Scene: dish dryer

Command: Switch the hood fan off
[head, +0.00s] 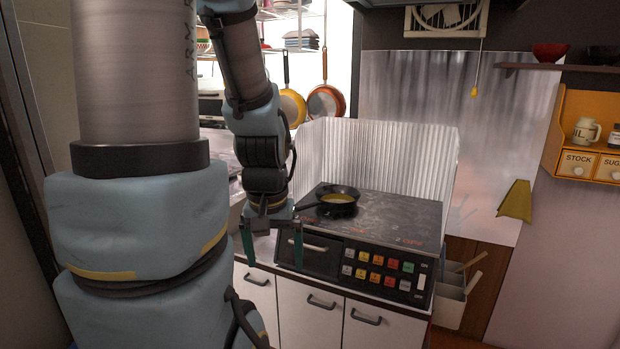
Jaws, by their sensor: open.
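The hood fan (446,18) is a pale square frame at the top of the head view, partly cut off by the picture's edge. A thin pull cord with a yellow end (475,91) hangs below it, in front of the metal wall panel. Whether the fan turns cannot be told. My gripper (272,252) hangs low at the left front of the stove, pointing down. Its two green fingers are apart with nothing seen between them. It is well below and to the left of the cord.
A black pan (338,199) sits on the stove (400,222), with a corrugated metal screen (385,158) behind it. Pans hang at the back left. A shelf (580,69) with a red bowl (550,53) and an orange spice rack (562,125) are at the right.

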